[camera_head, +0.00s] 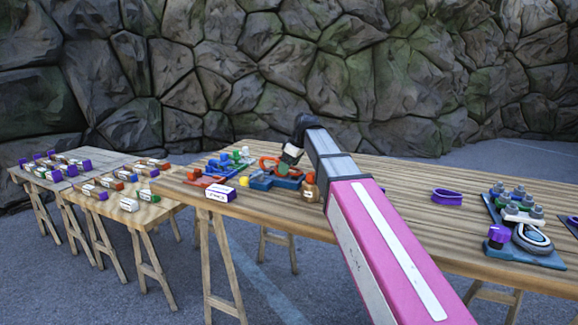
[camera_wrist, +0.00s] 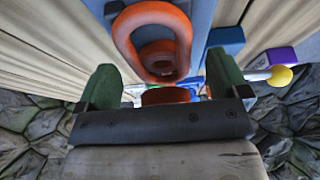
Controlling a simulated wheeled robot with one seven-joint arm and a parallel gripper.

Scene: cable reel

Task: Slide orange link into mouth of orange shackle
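My gripper (camera_head: 290,153) is low over the table's middle, at the far end of my arm. In the wrist view its two green fingers (camera_wrist: 163,85) stand wide apart, with gaps beside the orange parts between them. An orange oval loop (camera_wrist: 124,35), seemingly the link, shows just beyond the fingertips over a blue-grey surface. A smaller orange round part shows inside its outline, and another orange piece (camera_wrist: 166,96) shows between the fingers. I cannot tell which of these belongs to the shackle. In the head view, orange curved parts (camera_head: 267,162) lie beside the gripper, partly hidden.
A blue block (camera_wrist: 226,40) and a yellow ball-ended rod (camera_wrist: 281,76) are close on the right in the wrist view. A purple-white box (camera_head: 221,193) and a brown bottle (camera_head: 310,188) stand near the table's front edge. A purple ring (camera_head: 447,197) lies further right.

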